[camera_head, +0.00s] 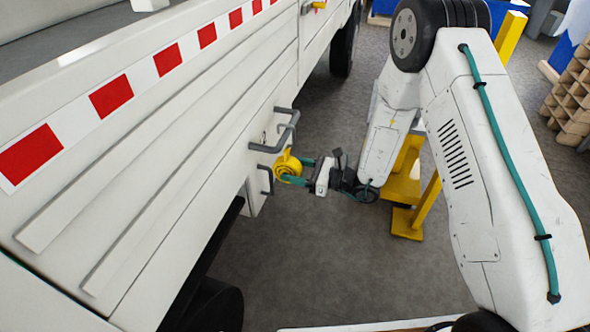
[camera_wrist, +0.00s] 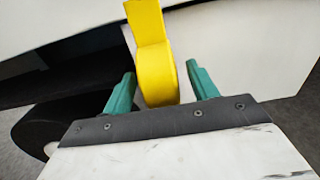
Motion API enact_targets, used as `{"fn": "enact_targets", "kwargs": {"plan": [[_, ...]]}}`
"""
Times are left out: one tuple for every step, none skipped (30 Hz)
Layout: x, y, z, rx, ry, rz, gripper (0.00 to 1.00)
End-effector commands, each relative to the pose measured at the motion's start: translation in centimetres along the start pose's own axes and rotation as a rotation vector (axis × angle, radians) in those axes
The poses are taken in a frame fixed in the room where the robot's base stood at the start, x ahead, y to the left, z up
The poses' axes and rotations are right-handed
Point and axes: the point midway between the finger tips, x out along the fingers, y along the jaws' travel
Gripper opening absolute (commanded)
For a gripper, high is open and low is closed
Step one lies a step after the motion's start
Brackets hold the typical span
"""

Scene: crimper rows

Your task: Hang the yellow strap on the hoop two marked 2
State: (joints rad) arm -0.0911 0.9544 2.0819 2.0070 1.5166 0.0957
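The yellow strap (camera_head: 287,166) is a rolled coil with a tab on top, beside the truck's white side panel. In the wrist view the strap (camera_wrist: 157,72) stands between the two green fingers, its upper part cut off by the frame edge. My gripper (camera_head: 292,173) reaches in from the right, its fingers around the coil. In the wrist view my gripper (camera_wrist: 160,86) shows a narrow gap between each finger and the strap. A grey hoop (camera_head: 289,122) juts from the panel just above the strap. A lower grey hoop (camera_head: 267,181) is left of it. No number is readable.
The truck's side panel (camera_head: 170,170) with its red and white stripe fills the left. A yellow stand (camera_head: 405,190) is behind my arm. A wooden rack (camera_head: 572,95) stands at the far right. Grey floor is clear below my gripper.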

Motion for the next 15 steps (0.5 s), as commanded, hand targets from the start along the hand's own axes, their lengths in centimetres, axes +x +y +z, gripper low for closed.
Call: {"fn": "enact_targets", "kwargs": {"plan": [[0.0,0.0,0.0,0.0,0.0,0.0,0.58],[0.0,0.0,0.0,0.0,0.0,0.0,0.58],[0.0,0.0,0.0,0.0,0.0,0.0,0.58],[0.0,0.0,0.0,0.0,0.001,0.0,0.58],[0.0,0.0,0.0,0.0,0.001,0.0,0.58],[0.0,0.0,-0.1,0.001,0.002,0.0,0.58],[-0.1,0.0,-0.1,0.001,0.002,0.0,0.58],[-0.2,0.0,-0.1,0.001,0.002,-0.001,0.58],[-0.4,0.0,-0.1,0.001,0.002,-0.001,0.58],[-0.7,0.0,-0.1,0.001,0.002,-0.002,0.58],[-1.0,0.0,-0.1,0.002,0.002,-0.003,0.58],[-1.6,-0.1,-0.1,0.001,0.002,-0.003,0.58],[-2.1,-0.1,-0.1,0.001,0.002,-0.004,0.58],[-2.6,-0.1,-0.1,0.002,0.002,-0.004,0.58],[-3.3,-0.1,-0.1,0.002,0.002,-0.004,0.58]]}}
